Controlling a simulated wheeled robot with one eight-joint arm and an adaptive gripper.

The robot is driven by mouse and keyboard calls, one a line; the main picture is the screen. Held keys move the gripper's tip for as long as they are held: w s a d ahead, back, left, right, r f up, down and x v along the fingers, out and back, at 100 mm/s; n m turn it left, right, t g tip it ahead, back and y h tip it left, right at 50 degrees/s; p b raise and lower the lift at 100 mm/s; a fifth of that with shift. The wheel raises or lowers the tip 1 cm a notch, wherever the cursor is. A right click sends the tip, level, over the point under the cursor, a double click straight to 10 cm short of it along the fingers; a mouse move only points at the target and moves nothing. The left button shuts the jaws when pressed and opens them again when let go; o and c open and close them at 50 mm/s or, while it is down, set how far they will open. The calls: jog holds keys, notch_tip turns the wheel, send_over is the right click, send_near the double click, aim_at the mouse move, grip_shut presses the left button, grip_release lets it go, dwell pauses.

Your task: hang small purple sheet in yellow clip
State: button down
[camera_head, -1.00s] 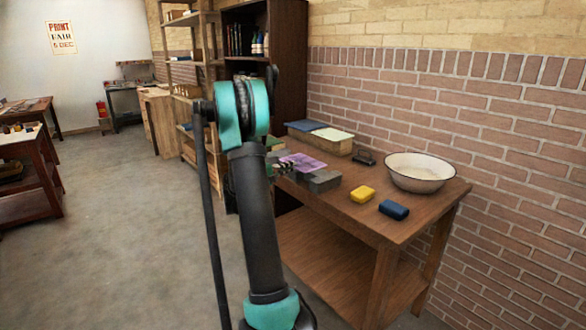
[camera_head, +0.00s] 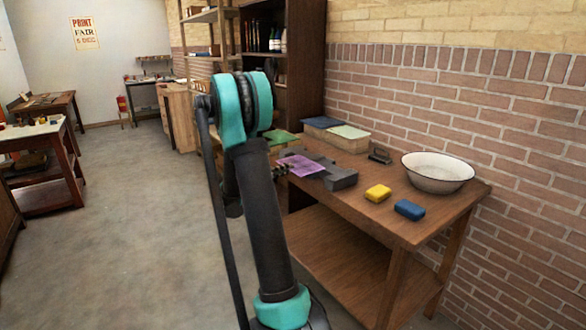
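The small purple sheet (camera_head: 303,165) is roughly flat, in front of the grey block at the left part of the wooden table. My gripper (camera_head: 284,169) is at the sheet's left edge, shut on it; my arm hides much of the gripper, and the fingers are small. A small yellow block-like thing (camera_head: 377,193) lies on the table to the right, apart from the sheet. I cannot make out a yellow clip for certain.
On the table (camera_head: 400,228) are a grey block (camera_head: 340,179), a blue block (camera_head: 409,209), a white bowl (camera_head: 437,174), a dark tool (camera_head: 380,155) and lidded boxes (camera_head: 346,138). A brick wall stands behind. The floor at left is open.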

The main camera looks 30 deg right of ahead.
jog(key=shift+s+a, duration=0.15)
jog(key=shift+a, duration=1.25)
jog(key=shift+s+a, duration=0.1)
jog(key=shift+a, duration=1.3)
